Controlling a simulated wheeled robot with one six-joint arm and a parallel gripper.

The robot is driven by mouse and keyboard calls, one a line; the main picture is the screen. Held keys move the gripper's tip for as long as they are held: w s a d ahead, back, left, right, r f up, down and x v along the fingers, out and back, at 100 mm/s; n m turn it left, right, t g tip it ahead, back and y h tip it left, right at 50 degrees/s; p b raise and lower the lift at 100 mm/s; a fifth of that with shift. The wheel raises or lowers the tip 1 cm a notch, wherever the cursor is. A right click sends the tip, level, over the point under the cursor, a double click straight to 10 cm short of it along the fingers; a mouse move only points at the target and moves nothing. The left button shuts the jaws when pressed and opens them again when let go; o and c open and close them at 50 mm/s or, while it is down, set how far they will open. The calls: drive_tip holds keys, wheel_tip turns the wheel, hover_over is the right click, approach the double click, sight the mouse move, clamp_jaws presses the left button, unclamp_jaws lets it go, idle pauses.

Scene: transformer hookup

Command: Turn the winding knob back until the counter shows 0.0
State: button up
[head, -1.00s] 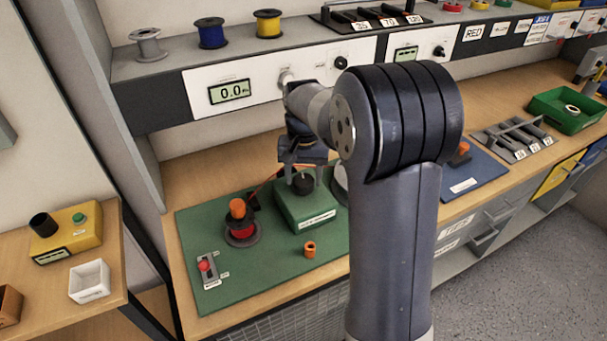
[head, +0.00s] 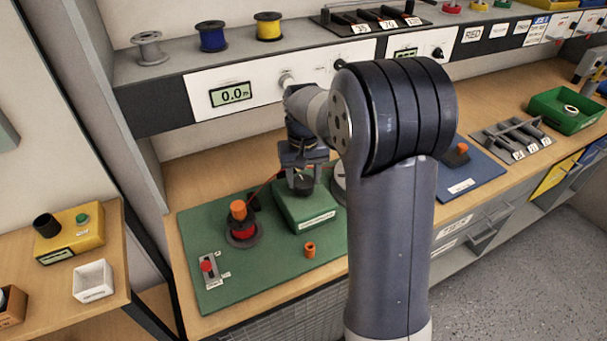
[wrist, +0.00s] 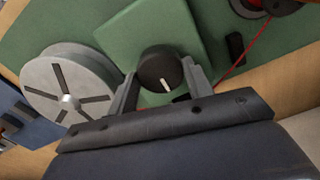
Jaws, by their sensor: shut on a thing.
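The black winding knob (wrist: 160,70) stands on the green winder box (head: 305,211), with a white pointer line on its top. My gripper (wrist: 158,84) is shut on the knob, one finger on each side, and points down at it. In the head view my gripper (head: 302,176) is partly hidden by my own arm. The counter (head: 231,95) on the white panel reads 0.0.
A red wire spool (head: 242,232) with an orange top stands left of the box, and a red wire runs from it. A grey reel (wrist: 70,88) is beside the box. An orange ring (head: 309,249) and a red-knobbed slider (head: 207,266) are on the green mat (head: 265,272).

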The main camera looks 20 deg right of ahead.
sight(304, 181)
drive_tip(key=o, duration=1)
wheel_tip(304, 181, up, 11)
drive_tip(key=shift+f, duration=0.1)
wheel_tip(304, 181, down, 11)
drive_tip(key=shift+f, duration=0.1)
drive_tip(key=shift+m+b, duration=0.45)
drive_tip(key=shift+m, duration=0.65)
drive_tip(key=shift+r, duration=0.2)
